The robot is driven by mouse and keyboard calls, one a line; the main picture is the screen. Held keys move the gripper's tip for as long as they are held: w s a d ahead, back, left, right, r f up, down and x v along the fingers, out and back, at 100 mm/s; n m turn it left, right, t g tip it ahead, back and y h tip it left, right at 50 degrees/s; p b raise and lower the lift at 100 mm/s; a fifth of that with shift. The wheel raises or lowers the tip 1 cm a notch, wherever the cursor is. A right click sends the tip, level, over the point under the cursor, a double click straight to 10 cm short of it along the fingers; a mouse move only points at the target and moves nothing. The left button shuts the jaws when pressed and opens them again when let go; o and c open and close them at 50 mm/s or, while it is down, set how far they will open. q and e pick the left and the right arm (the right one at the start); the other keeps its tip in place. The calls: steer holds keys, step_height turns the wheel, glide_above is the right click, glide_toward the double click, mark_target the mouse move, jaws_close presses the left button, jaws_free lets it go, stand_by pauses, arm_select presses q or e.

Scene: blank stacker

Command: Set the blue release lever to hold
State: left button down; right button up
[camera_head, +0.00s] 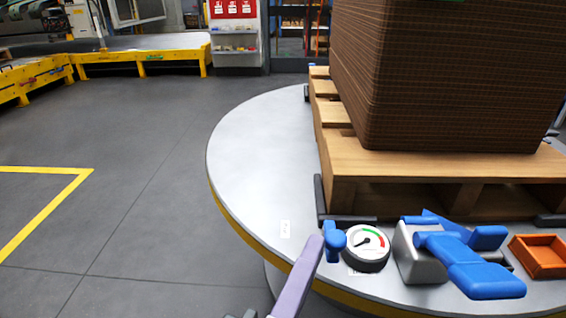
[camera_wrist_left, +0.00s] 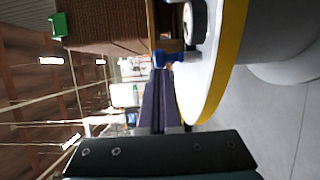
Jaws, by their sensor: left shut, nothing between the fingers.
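A small blue lever (camera_head: 334,240) with a rounded knob stands on the rim of the round grey table (camera_head: 250,150), just left of a dial gauge (camera_head: 366,246). My left gripper (camera_head: 316,242), with pale purple fingers, reaches up from the bottom and is shut and empty. Its tips are right beside the lever's left side; whether they touch cannot be told. In the left wrist view the shut fingers (camera_wrist_left: 162,84) point at the blue lever (camera_wrist_left: 172,57), with the gauge (camera_wrist_left: 196,24) beyond it. My right gripper is not in view.
A wooden pallet (camera_head: 440,165) with a tall stack of brown cardboard (camera_head: 450,75) fills the table's back. A grey-and-blue tool (camera_head: 470,265) and an orange tray (camera_head: 540,256) sit right of the gauge. The table's left part and the floor (camera_head: 130,130) are clear.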

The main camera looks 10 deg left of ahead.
arm_select(q)
steer(key=shift+s+d, duration=0.1)
steer(key=shift+d, duration=0.15)
steer(key=shift+s+d, duration=0.1)
stand_by(0.4)
steer(key=p+v, duration=0.3)
steer(key=v, duration=0.7)
stand_by(0.3)
